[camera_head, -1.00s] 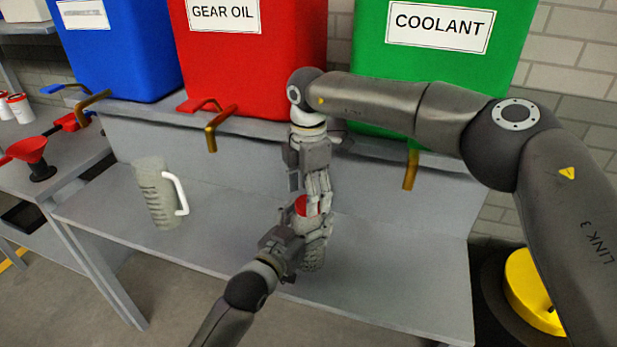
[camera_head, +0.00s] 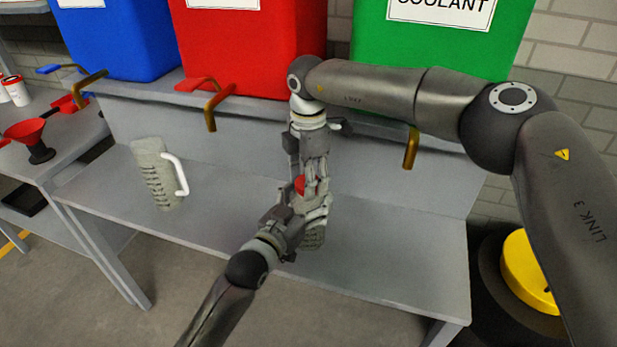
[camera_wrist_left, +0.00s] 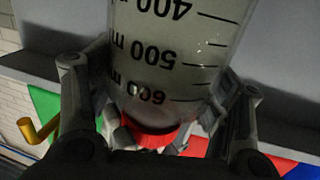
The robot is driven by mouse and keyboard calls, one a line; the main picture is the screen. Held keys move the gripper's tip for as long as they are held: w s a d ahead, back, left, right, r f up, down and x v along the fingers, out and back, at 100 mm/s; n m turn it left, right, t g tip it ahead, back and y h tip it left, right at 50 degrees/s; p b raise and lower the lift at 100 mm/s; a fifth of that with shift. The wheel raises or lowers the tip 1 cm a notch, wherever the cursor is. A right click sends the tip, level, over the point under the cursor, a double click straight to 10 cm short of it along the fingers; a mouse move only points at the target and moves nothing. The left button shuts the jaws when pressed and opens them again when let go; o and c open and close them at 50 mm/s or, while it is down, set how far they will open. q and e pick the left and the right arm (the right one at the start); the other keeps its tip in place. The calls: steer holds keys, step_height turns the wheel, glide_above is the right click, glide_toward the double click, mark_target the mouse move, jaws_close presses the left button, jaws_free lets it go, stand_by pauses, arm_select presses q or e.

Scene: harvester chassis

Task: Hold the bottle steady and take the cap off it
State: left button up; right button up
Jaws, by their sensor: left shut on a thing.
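The bottle (camera_head: 313,237) is translucent with dark volume marks. It stands over the bench front and is mostly hidden by my grippers in the head view. In the left wrist view the bottle (camera_wrist_left: 165,60) fills the middle, its marks upside down. Its red cap (camera_head: 300,185) is on the bottle's neck and also shows in the left wrist view (camera_wrist_left: 150,134). My left gripper (camera_head: 312,209) is shut on the bottle's body from the front left. My right gripper (camera_head: 310,178) points down from above, its fingers around the cap; whether they press on it is unclear.
A grey graduated jug (camera_head: 155,175) with a white handle stands on the bench (camera_head: 390,265) at left. Blue, red and green (camera_head: 440,50) tanks with brass taps stand behind. A red funnel (camera_head: 30,130) is on the left table. The bench right of the bottle is clear.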

steer(key=n, duration=0.4)
steer(key=shift+n, duration=0.4)
steer(key=n, duration=0.5)
steer(key=o, duration=1.1)
steer(key=shift+r, duration=2.4)
steer(key=shift+c, duration=0.2)
step_height(320, 180, up, 3)
steer(key=m, duration=0.5)
steer(key=shift+m, duration=0.3)
steer(key=shift+f, duration=3.9)
